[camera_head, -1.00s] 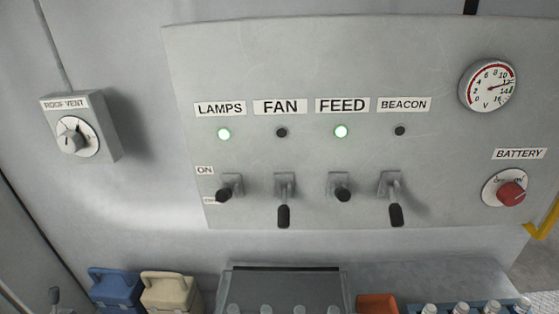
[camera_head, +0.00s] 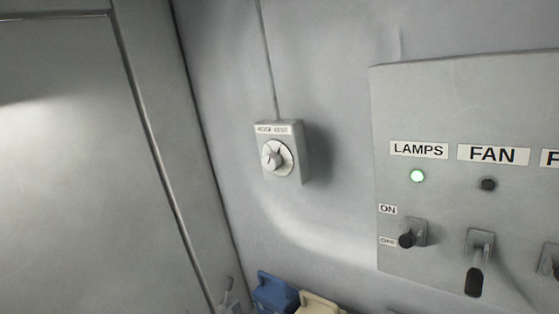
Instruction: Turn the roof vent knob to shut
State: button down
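The roof vent knob (camera_head: 270,159) is a small grey knob on a pale round dial. It sits on the front of a grey box (camera_head: 295,134) fixed to the wall, a little left of the picture's middle. A label above the dial names the roof vent, blurred here. The dial's marks are too small to read, so I cannot tell the knob's setting. My gripper does not show in the view, and nothing touches the knob.
A switch panel (camera_head: 400,100) with LAMPS and FAN levers stands out at the right; the LAMPS light is green. A blue container (camera_head: 275,292) and a cream one (camera_head: 318,303) are below. A grey door or cabinet front (camera_head: 80,170) fills the left. The wall around the box is clear.

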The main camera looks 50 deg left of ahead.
aim_at(271, 162)
jog(key=z, duration=2.35)
jog(key=k, duration=1.05)
jog(key=u, duration=2.1)
jog(key=i, duration=0.25)
jog(key=u, duration=0.2)
